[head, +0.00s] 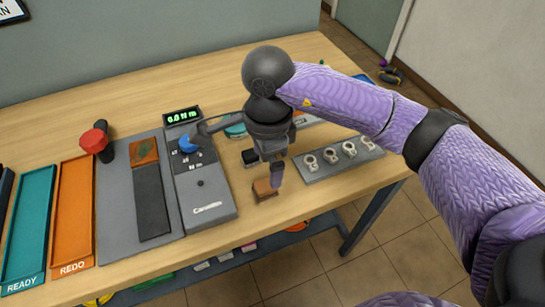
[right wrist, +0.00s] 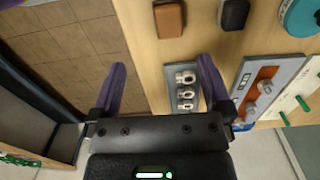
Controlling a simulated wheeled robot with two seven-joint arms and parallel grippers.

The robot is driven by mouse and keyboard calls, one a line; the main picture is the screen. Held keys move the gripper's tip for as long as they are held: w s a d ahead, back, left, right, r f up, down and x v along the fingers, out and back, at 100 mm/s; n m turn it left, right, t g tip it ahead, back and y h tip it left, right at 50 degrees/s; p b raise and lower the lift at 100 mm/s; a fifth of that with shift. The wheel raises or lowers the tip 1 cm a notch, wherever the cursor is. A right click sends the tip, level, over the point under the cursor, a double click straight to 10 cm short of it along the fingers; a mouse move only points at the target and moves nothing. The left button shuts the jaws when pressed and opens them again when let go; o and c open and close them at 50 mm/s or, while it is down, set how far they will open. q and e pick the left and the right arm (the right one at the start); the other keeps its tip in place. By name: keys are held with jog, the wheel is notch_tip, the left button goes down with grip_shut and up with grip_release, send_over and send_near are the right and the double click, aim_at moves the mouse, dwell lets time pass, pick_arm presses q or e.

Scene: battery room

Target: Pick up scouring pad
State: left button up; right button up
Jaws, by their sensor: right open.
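A small brown block (head: 265,189), which looks like the scouring pad, lies on the wooden table near its front edge. In the right wrist view the brown block (right wrist: 168,18) is at the top, beyond the fingertips. My right gripper (head: 273,178) points down close to it; one purple finger shows just beside the block in the head view, and the other is hidden. In the right wrist view my right gripper (right wrist: 162,72) is open, with nothing between its two purple fingers. My left gripper is not in view.
A black block (head: 250,157) lies just behind the brown one. A grey rack with white clamps (head: 330,167) is to the right, and a grey tester (head: 205,195) to the left. Orange (head: 73,215) and teal (head: 30,230) trays lie further left. The table edge is close in front.

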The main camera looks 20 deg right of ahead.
aim_at(266, 183)
jog(key=shift+w+d+f, duration=0.3)
jog(key=shift+d+f, duration=0.05)
jog(key=shift+d, duration=0.1)
jog(key=f+b, duration=0.1)
jog(key=f, duration=0.4)
jog(key=f+b, duration=0.1)
jog(key=f, duration=0.2)
jog(key=shift+w+a+f+b, duration=0.15)
jog(key=shift+a+f+b, duration=0.1)
jog(key=shift+a+b, duration=0.15)
jog(key=shift+f, duration=0.2)
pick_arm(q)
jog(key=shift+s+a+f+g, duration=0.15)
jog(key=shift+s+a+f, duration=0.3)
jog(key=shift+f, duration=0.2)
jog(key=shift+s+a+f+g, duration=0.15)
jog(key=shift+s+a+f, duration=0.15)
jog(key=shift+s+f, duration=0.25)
pick_arm(e)
jog(key=c, duration=1.3)
pick_arm(q)
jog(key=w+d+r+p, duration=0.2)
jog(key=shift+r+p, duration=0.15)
jog(key=shift+p, duration=0.2)
pick_arm(e)
notch_tip(266, 183, up, 10)
jog(key=shift+r, duration=0.1)
jog(key=shift+c, duration=0.2)
